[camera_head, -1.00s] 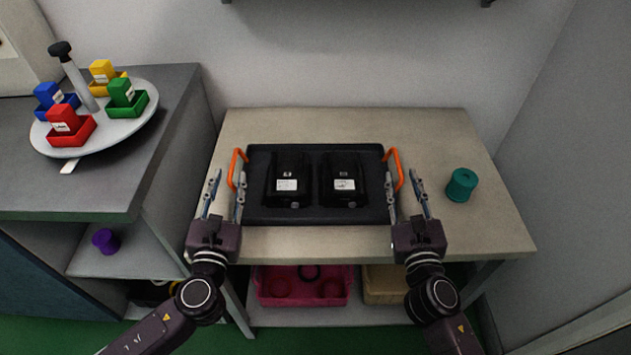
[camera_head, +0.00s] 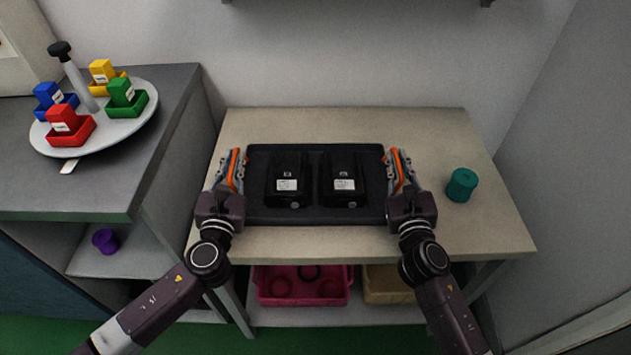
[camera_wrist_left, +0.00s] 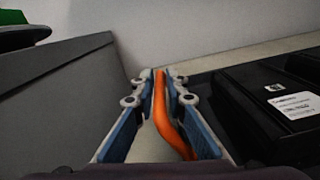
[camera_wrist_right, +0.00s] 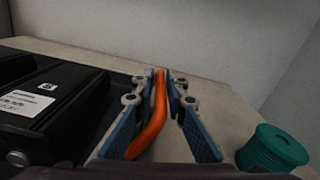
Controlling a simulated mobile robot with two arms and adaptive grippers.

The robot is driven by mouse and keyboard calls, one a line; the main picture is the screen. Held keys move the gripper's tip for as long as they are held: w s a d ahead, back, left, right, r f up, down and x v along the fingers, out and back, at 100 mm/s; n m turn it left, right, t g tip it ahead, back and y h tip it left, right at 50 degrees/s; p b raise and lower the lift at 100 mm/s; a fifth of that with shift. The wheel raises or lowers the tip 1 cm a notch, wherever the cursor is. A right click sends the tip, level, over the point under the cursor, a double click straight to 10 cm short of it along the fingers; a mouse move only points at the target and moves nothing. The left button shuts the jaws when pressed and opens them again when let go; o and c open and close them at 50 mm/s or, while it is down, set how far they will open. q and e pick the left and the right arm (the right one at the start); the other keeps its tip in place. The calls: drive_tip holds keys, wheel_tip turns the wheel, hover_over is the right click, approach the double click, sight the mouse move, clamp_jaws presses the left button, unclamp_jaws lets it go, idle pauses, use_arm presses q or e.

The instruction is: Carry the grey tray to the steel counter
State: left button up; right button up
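The tray (camera_head: 315,217) looks dark grey to black and lies flat on a beige table. It holds two black box-like units with white labels, and has an orange handle at each end. My left gripper (camera_head: 233,160) is shut on the left handle (camera_wrist_left: 161,105), which runs between its fingers. My right gripper (camera_head: 398,160) is shut on the right handle (camera_wrist_right: 158,110) in the same way. A grey counter (camera_head: 150,110), possibly the steel counter, stands to the left, its top higher than the table.
A round white carousel (camera_head: 140,118) with red, blue, yellow and green bins stands on the grey counter. A teal spool (camera_head: 462,184) is on the table, right of my right gripper. A pink bin (camera_head: 310,293) and a tan box (camera_head: 385,285) sit on the shelf below. The counter's front part is clear.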

use_arm(q)
clamp_jaws()
use_arm(e)
clamp_jaws()
use_arm(q)
drive_tip(key=shift+w+r, duration=0.1)
drive_tip(key=shift+r, duration=0.1)
use_arm(e)
drive_tip(key=shift+w+r, duration=0.1)
drive_tip(key=shift+r, duration=0.1)
